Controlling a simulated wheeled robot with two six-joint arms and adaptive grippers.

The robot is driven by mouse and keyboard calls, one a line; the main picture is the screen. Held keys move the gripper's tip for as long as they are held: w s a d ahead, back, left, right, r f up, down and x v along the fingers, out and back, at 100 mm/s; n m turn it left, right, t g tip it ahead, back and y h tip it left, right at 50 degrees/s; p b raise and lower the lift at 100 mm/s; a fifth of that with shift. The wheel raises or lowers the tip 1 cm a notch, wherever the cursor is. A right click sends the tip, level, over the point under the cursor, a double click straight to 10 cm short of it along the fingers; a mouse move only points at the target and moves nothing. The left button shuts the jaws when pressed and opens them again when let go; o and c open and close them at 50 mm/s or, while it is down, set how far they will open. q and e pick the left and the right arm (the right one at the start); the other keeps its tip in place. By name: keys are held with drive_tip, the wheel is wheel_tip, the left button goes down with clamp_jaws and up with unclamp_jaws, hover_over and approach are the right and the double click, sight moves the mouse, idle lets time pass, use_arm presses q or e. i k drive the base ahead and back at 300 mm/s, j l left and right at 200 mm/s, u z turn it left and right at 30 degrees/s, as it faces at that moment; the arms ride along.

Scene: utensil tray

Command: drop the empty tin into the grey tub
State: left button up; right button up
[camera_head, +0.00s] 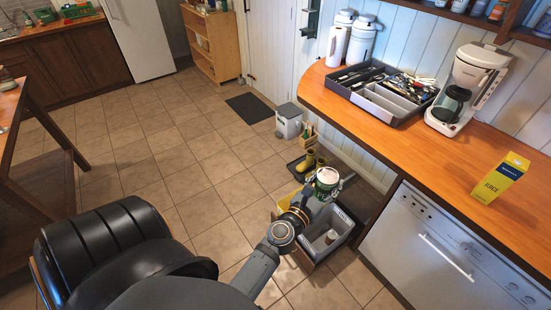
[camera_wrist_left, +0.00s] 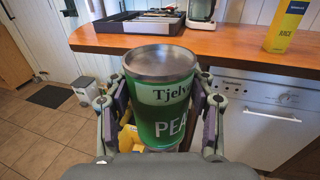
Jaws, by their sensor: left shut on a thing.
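The tin (camera_head: 326,184) is green and white with a bare metal top, and it is held in my left gripper (camera_head: 322,188). In the left wrist view the tin (camera_wrist_left: 162,108) stands upright between the two fingers, with "PEA" lettering on its side. The grey tub (camera_head: 345,238) stands on the floor beside the counter, with a pale object inside it. In the head view the tin shows just above the tub's far edge, high over the floor. The tin hides part of what lies behind it. My right gripper is not in view.
A yellow tub (camera_head: 285,205) stands left of the grey one. Yellow boots (camera_head: 306,160) stand on a dark mat behind. The wooden counter (camera_head: 415,140) holds a cutlery tray (camera_head: 372,98), a coffee maker (camera_head: 465,90) and a juice carton (camera_head: 500,178). A dishwasher (camera_head: 420,240) is at right.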

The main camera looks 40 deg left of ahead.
sight(323, 235)
drive_tip(key=u, duration=0.45)
drive_tip(key=i+l+u, duration=0.1)
drive_tip(key=l, duration=0.3)
drive_tip(key=i+l+u, duration=0.1)
drive_tip(key=l, duration=0.25)
drive_tip(key=l+u, duration=0.1)
drive_tip(key=l, duration=0.3)
drive_tip(key=i, duration=0.05)
